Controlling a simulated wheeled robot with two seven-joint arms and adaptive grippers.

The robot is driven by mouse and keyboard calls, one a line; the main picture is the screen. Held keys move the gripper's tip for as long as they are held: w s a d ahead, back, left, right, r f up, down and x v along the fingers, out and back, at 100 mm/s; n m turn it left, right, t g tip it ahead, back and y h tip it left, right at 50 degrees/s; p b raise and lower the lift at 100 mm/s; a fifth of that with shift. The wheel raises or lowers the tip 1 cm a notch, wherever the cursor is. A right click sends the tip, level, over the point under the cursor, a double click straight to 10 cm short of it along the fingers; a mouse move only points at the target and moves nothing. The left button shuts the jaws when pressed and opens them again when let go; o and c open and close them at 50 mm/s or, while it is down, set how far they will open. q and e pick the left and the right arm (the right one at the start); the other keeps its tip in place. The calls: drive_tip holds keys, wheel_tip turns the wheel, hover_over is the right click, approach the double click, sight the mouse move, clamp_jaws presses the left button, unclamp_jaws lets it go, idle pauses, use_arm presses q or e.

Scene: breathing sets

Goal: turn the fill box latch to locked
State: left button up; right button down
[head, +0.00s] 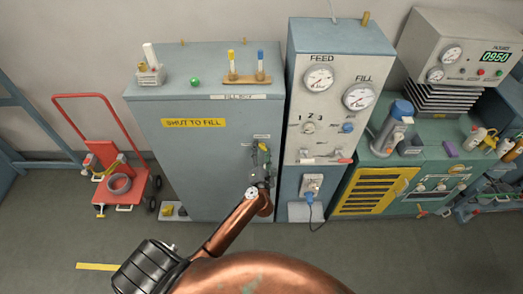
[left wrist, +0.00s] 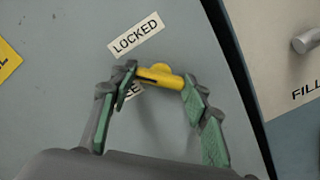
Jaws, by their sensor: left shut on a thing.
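The fill box (head: 205,150) is a tall grey-blue cabinet with a "SHUT TO FILL" label, and its front appears flat. Its latch has a yellow handle (left wrist: 160,77), below the "LOCKED" label (left wrist: 136,34) in the left wrist view. A second label (left wrist: 130,92), partly hidden, lies just below the handle. My left gripper (head: 262,163) is at the right side of the box front. In the left wrist view its green-padded fingers (left wrist: 158,84) are shut on the handle, one at each end. I cannot tell exactly which label the handle points to. My right gripper is out of view.
A gauge panel (head: 334,80) stands close to the right of the box, with a blue plug and cable (head: 309,197) below. A red hand truck (head: 108,170) stands at left.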

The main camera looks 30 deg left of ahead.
use_arm(q)
drive_tip(key=m+p, duration=0.5)
drive_tip(key=p, duration=0.3)
drive_tip(key=shift+d+r+m+p, duration=0.1)
drive_tip(key=shift+r+m+p, duration=0.05)
drive_tip(key=shift+m+p, duration=1.35)
drive_tip(key=shift+p, duration=0.1)
drive_tip(key=shift+f, duration=0.2)
drive_tip(key=o, duration=1.2)
drive_tip(key=shift+c, duration=0.2)
